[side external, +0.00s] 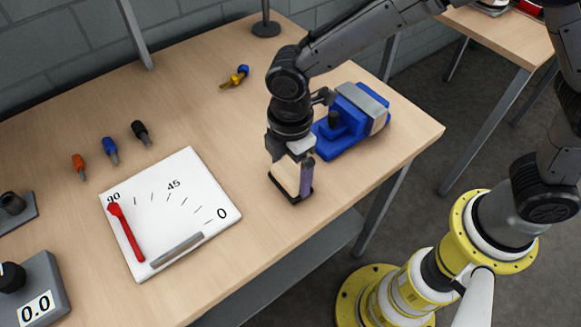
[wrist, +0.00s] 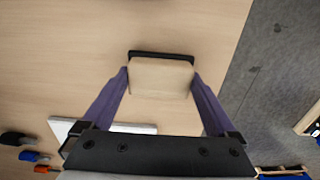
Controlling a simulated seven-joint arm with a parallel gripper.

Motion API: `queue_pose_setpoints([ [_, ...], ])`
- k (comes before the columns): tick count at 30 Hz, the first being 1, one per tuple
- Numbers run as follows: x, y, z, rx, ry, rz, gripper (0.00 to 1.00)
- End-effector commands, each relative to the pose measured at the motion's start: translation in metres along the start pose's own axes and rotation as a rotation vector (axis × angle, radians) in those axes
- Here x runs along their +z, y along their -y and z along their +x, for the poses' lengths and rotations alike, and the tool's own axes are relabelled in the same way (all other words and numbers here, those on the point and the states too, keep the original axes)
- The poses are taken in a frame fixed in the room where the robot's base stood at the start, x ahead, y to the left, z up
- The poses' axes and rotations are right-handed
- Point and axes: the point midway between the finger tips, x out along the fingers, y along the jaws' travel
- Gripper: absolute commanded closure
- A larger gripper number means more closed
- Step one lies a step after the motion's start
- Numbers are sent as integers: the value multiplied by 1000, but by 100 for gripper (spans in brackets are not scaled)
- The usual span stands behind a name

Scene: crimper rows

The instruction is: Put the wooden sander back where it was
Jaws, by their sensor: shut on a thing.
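The wooden sander (side external: 285,178) is a pale wood block with a black base, near the table's front edge, right of the white dial board. My gripper (side external: 296,168) points down over it and is shut on the block, with one purple finger showing on its right side. In the wrist view the sander (wrist: 160,77) sits between the two purple fingertips of my gripper (wrist: 160,80), its black edge on the far side. The base is at or very close to the table top; I cannot tell whether it touches.
A blue vise (side external: 340,130) stands just behind and right of my gripper. The white dial board (side external: 185,225) carries a red pointer (side external: 125,232) and a grey bar (side external: 177,249). Several small handled tools (side external: 110,148) lie at left. A grey box reading 0.0 (side external: 40,280) is front left.

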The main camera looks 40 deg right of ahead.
Motion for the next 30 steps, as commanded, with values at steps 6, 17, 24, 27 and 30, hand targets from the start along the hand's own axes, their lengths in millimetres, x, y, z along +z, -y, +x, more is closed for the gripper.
queue_pose_setpoints([
  [6,0,0,2,0,0,0,0],
  [17,-1,-1,-18,5,-4,0,0],
  [24,-1,-1,-66,5,-4,0,0],
  [27,-1,-1,-86,4,-3,0,0],
  [30,0,0,-102,3,-2,0,0],
])
